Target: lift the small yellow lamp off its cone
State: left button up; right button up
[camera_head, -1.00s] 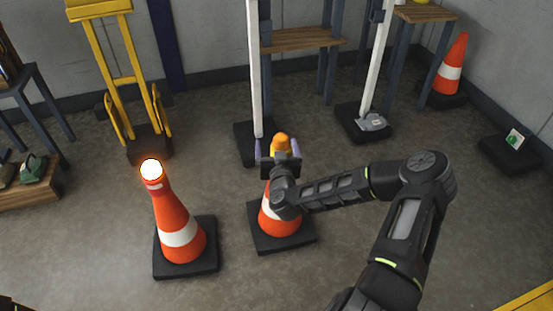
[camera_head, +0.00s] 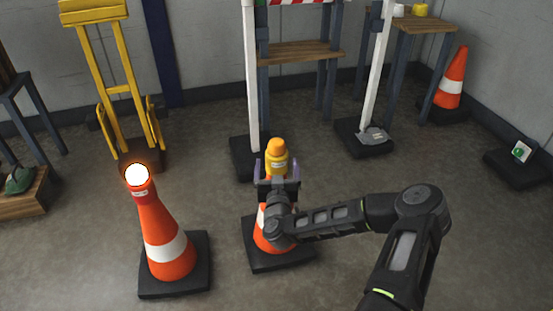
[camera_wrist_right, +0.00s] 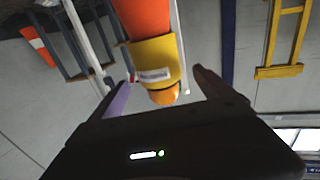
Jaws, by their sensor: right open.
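The small yellow lamp (camera_head: 277,160), with an orange dome, sits on top of an orange-and-white cone (camera_head: 264,232) with a black base. In the right wrist view the lamp (camera_wrist_right: 158,62) appears upside down, below the orange cone body (camera_wrist_right: 146,18). My right gripper (camera_head: 277,178) is open, with one finger on each side of the lamp as seen from the head. In the wrist view its fingertips (camera_wrist_right: 163,79) show gaps to the lamp on both sides. My right wrist hides part of the cone. My left gripper is not in view.
A second cone (camera_head: 158,225) with a glowing lamp (camera_head: 137,175) stands to the left. A white post (camera_head: 250,90) rises close behind the lamp's cone. A yellow frame (camera_head: 120,70) and wooden-topped stands (camera_head: 300,50) are farther back. Bare floor lies right of the cone.

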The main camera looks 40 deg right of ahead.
jog(key=shift+w+d+r+p, duration=0.1)
jog(key=shift+w+d+p, duration=0.15)
jog(key=shift+w+p, duration=0.6)
jog(key=shift+w+d+p, duration=0.15)
jog(key=shift+d+p, duration=0.3)
jog(key=shift+d, duration=0.05)
jog(key=shift+w+d+b, duration=0.3)
jog(key=shift+w+b, duration=0.1)
jog(key=b+x, duration=0.1)
jog(key=x, duration=0.2)
jog(key=shift+w+d+b, duration=0.2)
jog(key=shift+b, duration=0.1)
jog(key=shift+w+d, duration=0.15)
jog(key=shift+w, duration=0.15)
jog(key=shift+c, duration=0.5)
